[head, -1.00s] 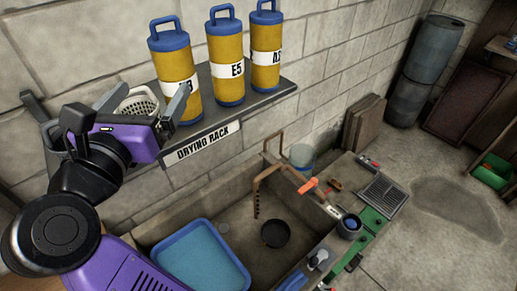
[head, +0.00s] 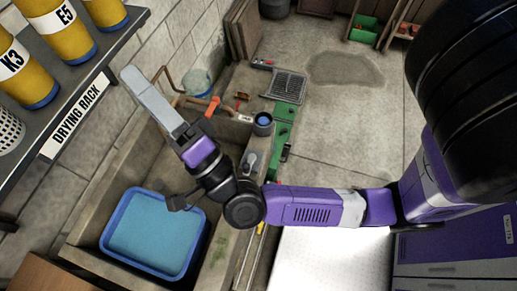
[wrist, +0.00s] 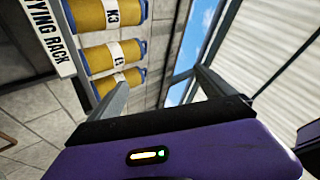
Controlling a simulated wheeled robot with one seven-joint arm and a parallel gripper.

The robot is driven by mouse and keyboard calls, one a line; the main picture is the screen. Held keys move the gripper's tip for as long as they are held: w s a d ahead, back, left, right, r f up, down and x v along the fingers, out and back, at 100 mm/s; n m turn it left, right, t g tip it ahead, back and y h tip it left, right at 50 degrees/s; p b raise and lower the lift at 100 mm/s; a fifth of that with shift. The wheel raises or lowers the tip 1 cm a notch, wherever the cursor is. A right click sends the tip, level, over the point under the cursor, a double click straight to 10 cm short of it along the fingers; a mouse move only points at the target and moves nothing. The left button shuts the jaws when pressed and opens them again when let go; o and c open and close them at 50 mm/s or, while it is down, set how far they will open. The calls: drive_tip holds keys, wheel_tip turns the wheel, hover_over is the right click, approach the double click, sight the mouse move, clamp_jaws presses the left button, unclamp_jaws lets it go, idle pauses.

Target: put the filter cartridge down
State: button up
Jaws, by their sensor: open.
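Three yellow filter cartridges with blue ends stand upright on the drying rack (head: 48,108) at the upper left of the head view. They are K3 (head: 15,62), E5 (head: 62,28) and a third (head: 105,14) cut off by the frame edge. The wrist view shows K3 (wrist: 112,14), E5 (wrist: 112,54) and the third (wrist: 104,84), partly behind a finger. My gripper (head: 138,88) is to the right of the rack, over the sink area, apart from the cartridges. In the wrist view its jaws (wrist: 163,82) are spread with nothing between them.
A white perforated basket (head: 9,131) stands on the rack near K3. Below my arm is a sink with a blue tub (head: 110,220) of water. A copper tap (head: 165,78) and small tools are beside it. Bare floor (head: 345,125) lies at the right.

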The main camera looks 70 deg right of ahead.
drive_tip(key=s+a+f+n+g+y, duration=0.2)
drive_tip(key=s+f+n+y, duration=0.8)
drive_tip(key=n, duration=0.5)
drive_tip(key=shift+s+f+n+g, duration=0.2)
drive_tip(key=shift+s+n+g, duration=0.25)
drive_tip(key=shift+g, duration=0.15)
drive_tip(key=shift+o, duration=0.5)
drive_tip(key=s+f+n+g, duration=0.5)
drive_tip(key=s+f, duration=0.2)
drive_tip(key=s, duration=0.3)
drive_tip(key=shift+a+g, duration=0.4)
drive_tip(key=shift+a, duration=0.05)
drive_tip(key=shift+s+f, duration=0.15)
drive_tip(key=shift+f, duration=0.05)
